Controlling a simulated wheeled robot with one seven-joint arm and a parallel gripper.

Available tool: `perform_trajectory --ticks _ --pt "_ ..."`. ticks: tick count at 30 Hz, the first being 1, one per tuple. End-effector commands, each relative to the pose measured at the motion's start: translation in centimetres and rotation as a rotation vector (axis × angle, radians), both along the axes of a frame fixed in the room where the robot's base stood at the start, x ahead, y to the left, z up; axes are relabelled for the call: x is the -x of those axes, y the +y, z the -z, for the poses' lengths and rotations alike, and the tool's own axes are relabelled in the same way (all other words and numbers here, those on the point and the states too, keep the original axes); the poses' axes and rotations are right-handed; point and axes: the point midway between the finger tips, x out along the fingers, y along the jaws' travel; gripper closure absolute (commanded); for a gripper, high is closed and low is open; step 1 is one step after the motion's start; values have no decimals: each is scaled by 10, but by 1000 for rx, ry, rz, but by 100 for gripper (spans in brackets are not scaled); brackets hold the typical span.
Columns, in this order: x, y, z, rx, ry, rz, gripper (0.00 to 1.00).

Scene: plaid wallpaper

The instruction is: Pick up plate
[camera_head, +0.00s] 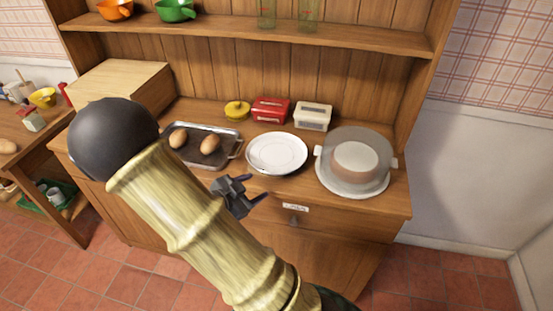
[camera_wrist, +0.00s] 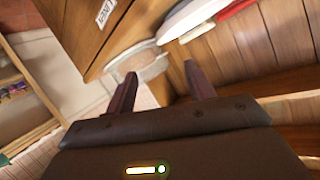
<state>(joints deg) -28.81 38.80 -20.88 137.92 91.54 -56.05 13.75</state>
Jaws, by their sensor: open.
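A white round plate (camera_head: 277,152) lies flat on the wooden sideboard top, near its middle. Part of a white disc (camera_wrist: 188,18), likely this plate, shows at the top of the wrist view, beyond the fingers. My gripper (camera_head: 262,188) is in front of the sideboard's front edge, just below and left of the plate in the head view. Its two fingers are apart with nothing between them, as the wrist view (camera_wrist: 160,75) also shows. The gripper does not appear to touch the plate.
A tray (camera_head: 232,151) with two brown bread rolls lies left of the plate. A covered cake dish (camera_head: 355,165) stands to the right. A yellow pot (camera_head: 237,110), red box (camera_head: 270,109) and cream box (camera_head: 313,116) stand behind. A shelf (camera_head: 250,32) hangs above.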

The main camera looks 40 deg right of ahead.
Motion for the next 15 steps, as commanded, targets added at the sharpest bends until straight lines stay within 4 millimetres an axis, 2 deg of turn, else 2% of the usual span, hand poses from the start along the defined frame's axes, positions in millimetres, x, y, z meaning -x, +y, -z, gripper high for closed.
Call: perform_trajectory --ticks 9,15 --pt "-1 -3 1 -3 0 -1 46" --pt "-6 -26 11 -2 2 1 46"
